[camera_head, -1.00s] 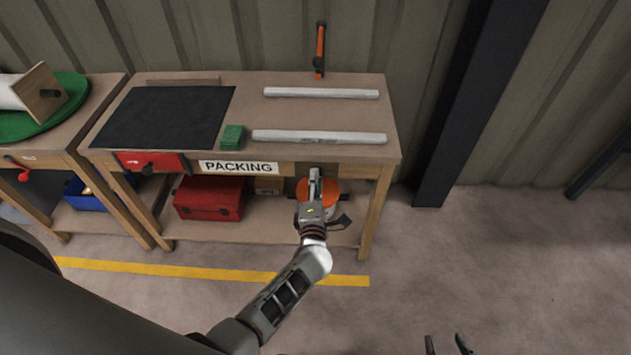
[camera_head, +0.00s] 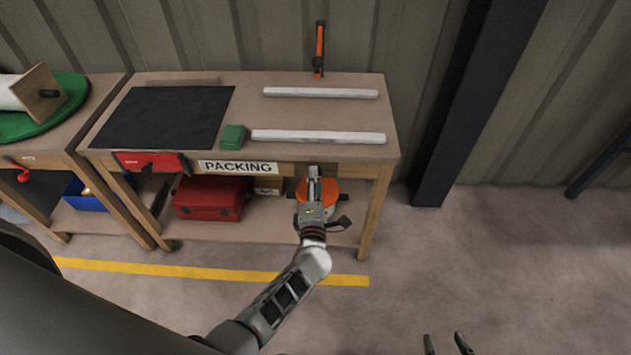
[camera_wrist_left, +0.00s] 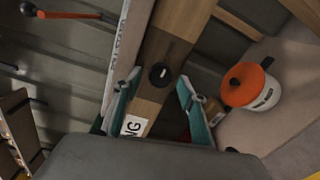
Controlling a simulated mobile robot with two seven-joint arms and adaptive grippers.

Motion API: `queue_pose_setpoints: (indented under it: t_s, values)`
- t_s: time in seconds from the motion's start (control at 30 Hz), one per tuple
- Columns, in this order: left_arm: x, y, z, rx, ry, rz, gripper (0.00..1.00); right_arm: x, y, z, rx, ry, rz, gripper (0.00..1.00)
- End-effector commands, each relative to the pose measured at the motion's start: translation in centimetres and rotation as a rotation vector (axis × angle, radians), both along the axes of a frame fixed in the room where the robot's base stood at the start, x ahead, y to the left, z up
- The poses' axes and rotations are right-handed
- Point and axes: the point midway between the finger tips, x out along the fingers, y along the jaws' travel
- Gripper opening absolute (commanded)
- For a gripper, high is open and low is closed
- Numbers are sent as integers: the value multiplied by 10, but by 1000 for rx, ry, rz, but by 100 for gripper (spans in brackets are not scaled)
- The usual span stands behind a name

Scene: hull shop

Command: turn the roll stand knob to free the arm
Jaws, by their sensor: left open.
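A round black knob (camera_wrist_left: 161,75) with a white mark sits on a dark wooden block on the packing bench's front rail. In the head view my gripper hides it. My left gripper (camera_head: 315,172) is at the front rail, just right of the PACKING sign. Its teal fingers (camera_wrist_left: 159,84) are apart in the left wrist view, with the knob in the gap between them, seemingly untouched.
The packing bench (camera_head: 250,95) holds two pale bars, a green block (camera_head: 232,137) and a black mat (camera_head: 165,115). An orange-lidded pot (camera_head: 326,191) and a red toolbox (camera_head: 210,198) are on its lower shelf. An orange lever (camera_head: 320,48) stands behind. The floor at right is clear.

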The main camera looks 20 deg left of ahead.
Motion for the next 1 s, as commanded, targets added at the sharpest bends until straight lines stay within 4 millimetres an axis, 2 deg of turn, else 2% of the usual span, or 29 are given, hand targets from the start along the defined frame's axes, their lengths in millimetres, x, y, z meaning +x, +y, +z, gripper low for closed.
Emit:
queue_pose_setpoints:
  t_s: [0.3,0.47,0.63,1.0]
  values:
    - [-45,-13,1,-1,2,1,42,0,0,-1,0,1,-2,40]
    - [-62,-19,2,-1,3,-2,42,0,-1,-1,-1,0,-2,40]
    - [-68,-20,3,0,1,0,42,0,-1,-1,-1,0,-2,40]
    - [-68,-20,3,0,1,0,42,0,-1,-1,-1,0,-2,40]
